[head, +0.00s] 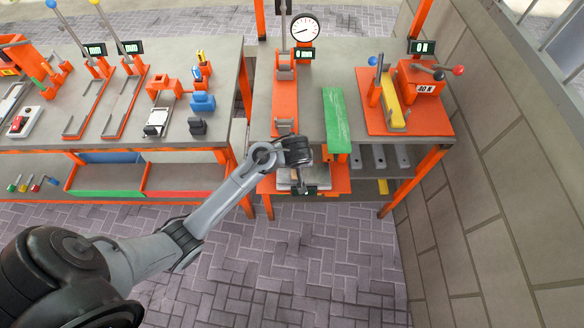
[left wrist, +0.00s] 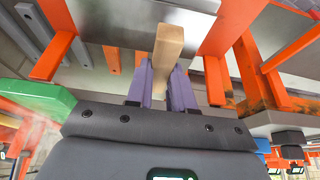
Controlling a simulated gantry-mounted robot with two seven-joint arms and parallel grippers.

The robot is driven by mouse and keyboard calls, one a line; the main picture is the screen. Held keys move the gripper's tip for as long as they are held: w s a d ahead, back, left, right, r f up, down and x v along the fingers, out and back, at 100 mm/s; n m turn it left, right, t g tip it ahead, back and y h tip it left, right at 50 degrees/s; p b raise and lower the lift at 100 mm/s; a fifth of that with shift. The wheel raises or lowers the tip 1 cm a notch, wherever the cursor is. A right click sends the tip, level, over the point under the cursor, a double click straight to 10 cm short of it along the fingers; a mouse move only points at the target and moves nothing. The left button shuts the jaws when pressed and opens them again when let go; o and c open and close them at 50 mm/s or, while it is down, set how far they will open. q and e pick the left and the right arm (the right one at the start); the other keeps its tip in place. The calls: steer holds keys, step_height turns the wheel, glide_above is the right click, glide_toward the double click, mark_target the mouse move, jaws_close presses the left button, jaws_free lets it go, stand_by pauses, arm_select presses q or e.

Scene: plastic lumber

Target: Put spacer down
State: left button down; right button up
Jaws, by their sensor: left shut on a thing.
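My left gripper (head: 306,166) is at the front edge of the right-hand bench, above a metal plate with a small display (head: 290,184). In the left wrist view, its two purple-grey fingers (left wrist: 163,82) are shut on a tan block (left wrist: 169,42), which I take to be the spacer. The block sticks out beyond the fingertips, close to a metal surface (left wrist: 180,12); whether they touch cannot be told. In the head view the block is mostly hidden by the gripper. My right gripper is in neither view.
A green board (head: 337,120) lies right of the gripper and overhangs the bench edge. An orange press (head: 285,90) with a dial gauge (head: 305,29) stands behind. An orange fixture (head: 410,98) holding a yellow bar (head: 391,100) is at right. Grey bars (head: 379,157) lie on the shelf below.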

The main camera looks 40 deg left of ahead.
arm_select(q)
steer(key=shift+s+a+f, duration=0.1)
steer(key=shift+a+f, duration=0.2)
steer(key=shift+a, duration=0.2)
steer(key=shift+f+b, duration=0.85)
steer(key=shift+f, duration=1.15)
steer(key=shift+f, duration=0.15)
steer(key=c, duration=1)
jaws_free()
